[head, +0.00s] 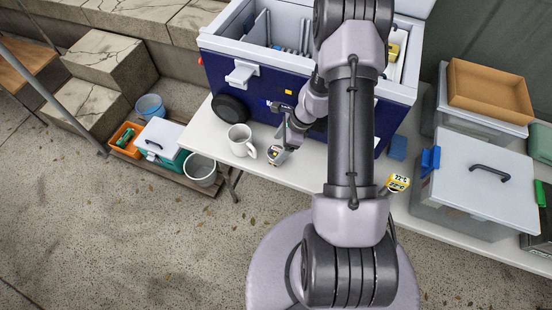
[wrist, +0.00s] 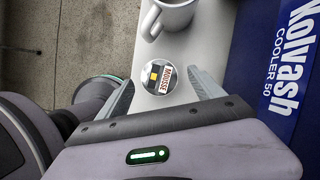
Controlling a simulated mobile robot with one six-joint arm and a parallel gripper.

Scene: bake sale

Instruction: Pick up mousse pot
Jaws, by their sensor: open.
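In the head view the pot (head: 276,156) shows just right of the mug, partly behind my wrist. My gripper (wrist: 163,88) is open, with one finger left of the pot and one right of it, and nothing held. In the head view the gripper (head: 289,140) is small and partly hidden by my own arm, close to the pot. I cannot tell the exact height gap.
A white mug (head: 240,141) stands left of the pot, its handle towards it. A blue cooler (head: 222,75) with an open top stands right behind. A grey lidded box (head: 475,165), a blue block (head: 397,148) and a yellow item (head: 397,183) are to the right.

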